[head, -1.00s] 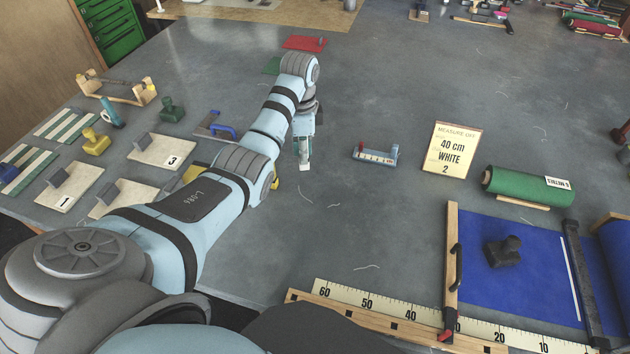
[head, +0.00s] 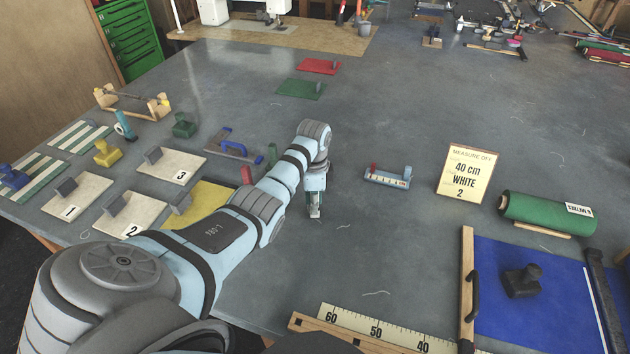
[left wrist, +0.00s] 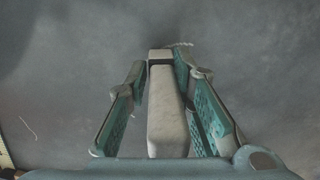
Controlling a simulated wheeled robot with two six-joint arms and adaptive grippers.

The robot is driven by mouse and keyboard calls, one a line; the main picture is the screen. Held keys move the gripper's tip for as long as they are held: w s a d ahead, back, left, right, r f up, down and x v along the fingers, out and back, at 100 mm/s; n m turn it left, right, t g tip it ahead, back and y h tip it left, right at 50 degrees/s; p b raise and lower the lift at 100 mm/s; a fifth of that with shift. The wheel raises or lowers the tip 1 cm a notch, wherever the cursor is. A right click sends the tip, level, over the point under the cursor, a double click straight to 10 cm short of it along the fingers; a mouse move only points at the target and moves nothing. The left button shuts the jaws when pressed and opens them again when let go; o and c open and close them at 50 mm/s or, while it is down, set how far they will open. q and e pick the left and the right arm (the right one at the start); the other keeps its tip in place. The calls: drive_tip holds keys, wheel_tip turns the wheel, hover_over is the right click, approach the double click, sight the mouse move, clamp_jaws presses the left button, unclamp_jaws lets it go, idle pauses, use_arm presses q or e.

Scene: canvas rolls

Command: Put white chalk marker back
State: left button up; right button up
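My left gripper (head: 315,200) hangs pointing down over the bare grey table, left of the small chalk rack. It appears shut on the white chalk marker (head: 315,212), a pale blocky bar. In the left wrist view the marker (left wrist: 168,115) lies lengthwise between the two teal-padded fingers (left wrist: 168,95), close to the right one. The small blue-and-white rack (head: 387,179) has a red upright piece at its left end and a blue one at its right. My right gripper is not in view.
A yellow card (head: 467,174) reading 40 cm WHITE 2 stands right of the rack. A green roll (head: 545,212) and blue canvas (head: 555,300) lie farther right. Numbered boards (head: 170,166) and stamps lie at left. A ruler (head: 390,328) runs along the front. Table between gripper and rack is clear.

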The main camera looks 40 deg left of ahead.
use_arm(q)
drive_tip(key=shift+o, duration=1.3)
drive_tip(key=shift+w+a+f, duration=0.1)
drive_tip(key=shift+w+a, duration=0.1)
wheel_tip(320, 180, up, 12)
drive_tip(key=shift+d+r+p, duration=0.1)
drive_tip(key=shift+r+p, duration=0.1)
drive_tip(key=shift+p, duration=0.85)
drive_tip(key=shift+f, duration=0.1)
